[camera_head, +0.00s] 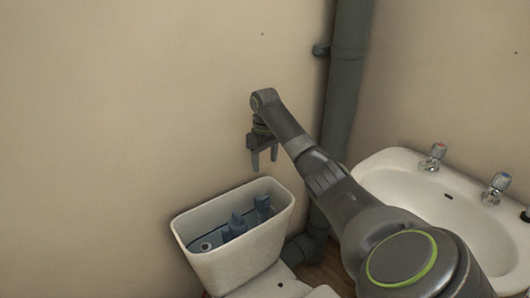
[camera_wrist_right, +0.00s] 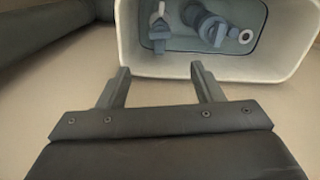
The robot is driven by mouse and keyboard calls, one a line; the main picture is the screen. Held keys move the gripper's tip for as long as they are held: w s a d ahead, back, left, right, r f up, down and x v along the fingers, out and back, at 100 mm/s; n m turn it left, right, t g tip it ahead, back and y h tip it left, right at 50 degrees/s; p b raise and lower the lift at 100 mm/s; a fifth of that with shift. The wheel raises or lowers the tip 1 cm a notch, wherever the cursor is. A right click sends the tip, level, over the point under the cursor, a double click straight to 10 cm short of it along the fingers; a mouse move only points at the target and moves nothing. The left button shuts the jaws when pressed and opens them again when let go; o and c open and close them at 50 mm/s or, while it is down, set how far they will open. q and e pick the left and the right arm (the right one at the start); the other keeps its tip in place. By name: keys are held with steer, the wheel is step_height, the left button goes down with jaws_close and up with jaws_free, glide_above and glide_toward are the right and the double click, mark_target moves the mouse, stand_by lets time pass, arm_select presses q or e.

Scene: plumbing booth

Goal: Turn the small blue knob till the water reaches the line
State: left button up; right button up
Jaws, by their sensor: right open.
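The open white cistern (camera_head: 243,262) of the toilet stands against the wall, and part of it shows at the top of the right wrist view (camera_wrist_right: 258,68). Inside it are blue-grey fittings (camera_head: 236,226), which also show in the wrist view (camera_wrist_right: 205,22). I cannot tell for sure which part is the small blue knob. Dark bluish water seems to lie around the fittings; the line cannot be made out clearly. My right gripper (camera_head: 263,168) is open and empty, fingers pointing down, above the cistern's back rim near the wall. My left gripper is not in view.
A grey vertical pipe (camera_head: 346,90) runs down the wall corner behind my right arm. A white washbasin (camera_head: 400,180) with two taps (camera_head: 433,157) is at the right. The wall left of the cistern is bare.

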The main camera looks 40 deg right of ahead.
step_height(320, 180, up, 2)
steer(key=shift+r, duration=0.25)
stand_by(0.5)
